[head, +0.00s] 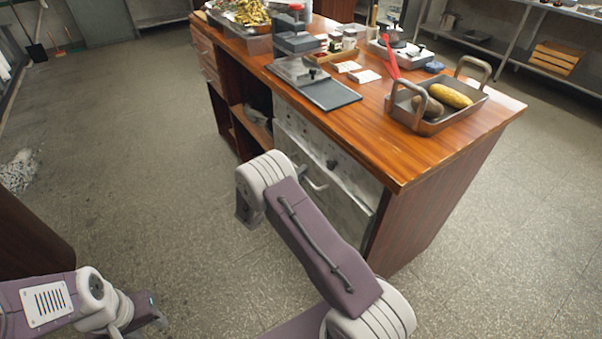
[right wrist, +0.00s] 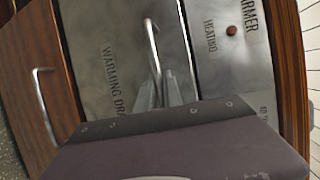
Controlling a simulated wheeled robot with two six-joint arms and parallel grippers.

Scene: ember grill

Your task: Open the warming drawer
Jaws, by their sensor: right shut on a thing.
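The warming drawer (right wrist: 98,45) has a steel front with dark lettering, partly covered by my wrist in the right wrist view. Its bar handle (right wrist: 151,38) stands out from the front. My right gripper (right wrist: 160,92) is shut on the handle, with its fingers at the bar. In the head view, the steel front (head: 346,213) shows under the counter, partly behind my right arm, which also hides the right gripper. I cannot tell whether the drawer stands slightly out. My left gripper (head: 152,317) is low at the left, apart from the counter; its fingers are unclear.
A steel heating panel (right wrist: 221,45) with a knob adjoins the drawer. A wooden front with its own handle (right wrist: 43,105) is on the other side. A metal pan (head: 437,120) with food stands near the wooden counter's (head: 455,155) edge. The floor (head: 160,150) left of the counter is clear.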

